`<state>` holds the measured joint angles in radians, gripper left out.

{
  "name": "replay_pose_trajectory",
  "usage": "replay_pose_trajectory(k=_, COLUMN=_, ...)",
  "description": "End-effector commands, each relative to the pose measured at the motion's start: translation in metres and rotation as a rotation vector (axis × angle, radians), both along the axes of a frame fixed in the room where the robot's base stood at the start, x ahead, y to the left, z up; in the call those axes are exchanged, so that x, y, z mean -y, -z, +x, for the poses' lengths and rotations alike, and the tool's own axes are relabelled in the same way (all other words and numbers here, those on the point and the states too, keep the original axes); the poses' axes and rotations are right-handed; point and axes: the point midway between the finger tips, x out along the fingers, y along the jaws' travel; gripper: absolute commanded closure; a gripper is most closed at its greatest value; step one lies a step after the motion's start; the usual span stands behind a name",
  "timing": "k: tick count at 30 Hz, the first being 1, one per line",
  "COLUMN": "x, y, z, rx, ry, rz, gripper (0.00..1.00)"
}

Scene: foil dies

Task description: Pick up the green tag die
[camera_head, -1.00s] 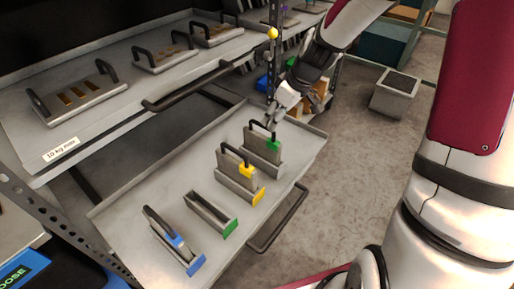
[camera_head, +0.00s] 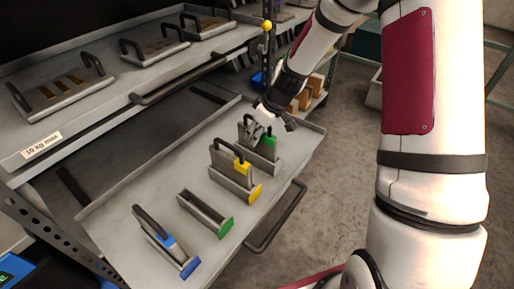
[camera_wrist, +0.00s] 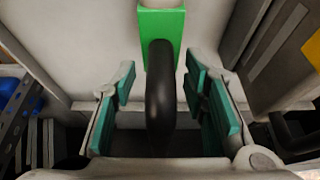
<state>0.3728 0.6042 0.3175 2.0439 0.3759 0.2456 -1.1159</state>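The green tag die (camera_head: 270,141) stands upright in a metal holder at the far end of the pull-out shelf in the head view. Its body is partly hidden by my gripper (camera_head: 257,131). In the wrist view, its bright green tag (camera_wrist: 162,40) and black looped handle (camera_wrist: 160,85) show near the middle. My gripper (camera_wrist: 163,103) is open, with teal-padded fingers on both sides of the handle. Gaps show between the pads and the handle.
The yellow tag die (camera_head: 242,166) stands close beside it. An empty holder with a green end (camera_head: 205,214) and the blue tag die (camera_head: 165,241) stand nearer. The shelf above (camera_head: 90,110) holds several handled plates. A dark pull handle (camera_head: 278,216) runs along the shelf's front.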

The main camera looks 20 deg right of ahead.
Motion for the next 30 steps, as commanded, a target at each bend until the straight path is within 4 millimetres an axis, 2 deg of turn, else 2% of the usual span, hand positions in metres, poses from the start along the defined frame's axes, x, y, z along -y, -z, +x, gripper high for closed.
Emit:
replay_pose_trajectory(k=7, x=-0.001, y=0.002, z=0.001, rx=0.001, ry=0.0, rz=0.0, gripper=0.62)
replay_pose_trajectory(k=12, x=-0.001, y=0.002, z=0.001, rx=0.001, ry=0.0, rz=0.001, gripper=1.0)
replay_pose_trajectory(k=25, x=-0.001, y=-0.001, z=0.002, rx=0.005, ry=0.0, rz=0.0, gripper=1.0)
replay_pose_trajectory(k=30, x=-0.001, y=-0.014, z=0.002, rx=0.005, ry=-0.001, rz=-0.001, gripper=1.0)
